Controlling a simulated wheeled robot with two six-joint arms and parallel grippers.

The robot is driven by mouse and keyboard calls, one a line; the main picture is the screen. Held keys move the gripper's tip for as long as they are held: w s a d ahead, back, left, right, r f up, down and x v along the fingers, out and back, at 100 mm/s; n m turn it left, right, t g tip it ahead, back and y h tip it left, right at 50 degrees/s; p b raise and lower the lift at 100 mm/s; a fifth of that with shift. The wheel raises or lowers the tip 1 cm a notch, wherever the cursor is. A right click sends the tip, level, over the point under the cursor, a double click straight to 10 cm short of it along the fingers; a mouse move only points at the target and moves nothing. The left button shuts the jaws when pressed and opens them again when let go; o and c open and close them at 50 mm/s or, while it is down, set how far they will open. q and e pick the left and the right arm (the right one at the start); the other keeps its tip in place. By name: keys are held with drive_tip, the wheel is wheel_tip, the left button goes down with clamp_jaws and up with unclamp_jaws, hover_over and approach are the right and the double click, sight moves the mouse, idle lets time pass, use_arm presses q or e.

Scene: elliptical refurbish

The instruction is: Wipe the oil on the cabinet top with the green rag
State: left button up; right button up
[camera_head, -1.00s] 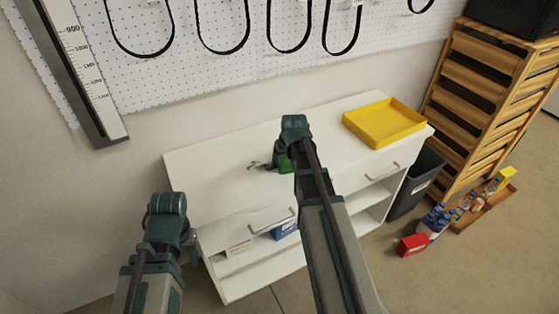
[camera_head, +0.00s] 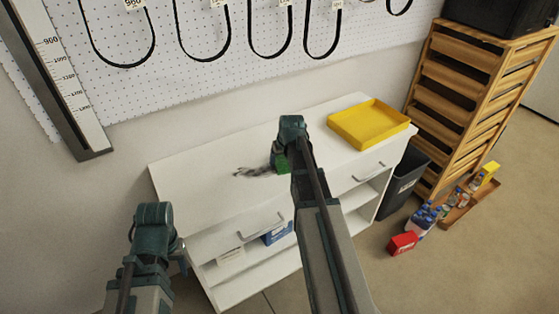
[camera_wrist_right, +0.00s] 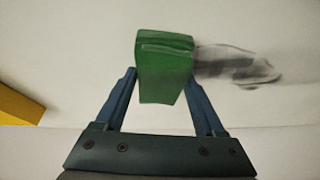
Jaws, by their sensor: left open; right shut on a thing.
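The green rag (camera_wrist_right: 165,68) is held between the two fingers of my right gripper (camera_wrist_right: 164,92) in the right wrist view. In the head view the rag (camera_head: 281,164) shows in part beside my right gripper (camera_head: 284,158), over the cabinet top. The dark grey oil smear (camera_wrist_right: 236,65) lies on the white cabinet top (camera_head: 205,186), right beside the rag. In the head view the oil (camera_head: 254,172) shows just left of the rag. Whether the rag touches the surface is hard to tell. My left gripper (camera_head: 178,258) hangs in front of the cabinet's left side, away from the oil.
A yellow tray (camera_head: 368,124) sits on the right part of the cabinet top. A dark bin (camera_head: 402,184) and a wooden drawer rack (camera_head: 470,90) stand to the right. A red box (camera_head: 403,243) and bottles are on the floor. The left cabinet top is clear.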

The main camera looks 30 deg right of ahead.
sight(253, 175)
drive_tip(key=shift+a, duration=0.15)
drive_tip(key=shift+a, duration=1.7)
drive_tip(key=shift+s+a+f, duration=0.1)
drive_tip(key=shift+s+a, duration=0.1)
drive_tip(key=shift+a, duration=1.6)
drive_tip(key=shift+a, duration=0.1)
drive_tip(key=shift+a, duration=1.7)
drive_tip(key=shift+a, duration=0.1)
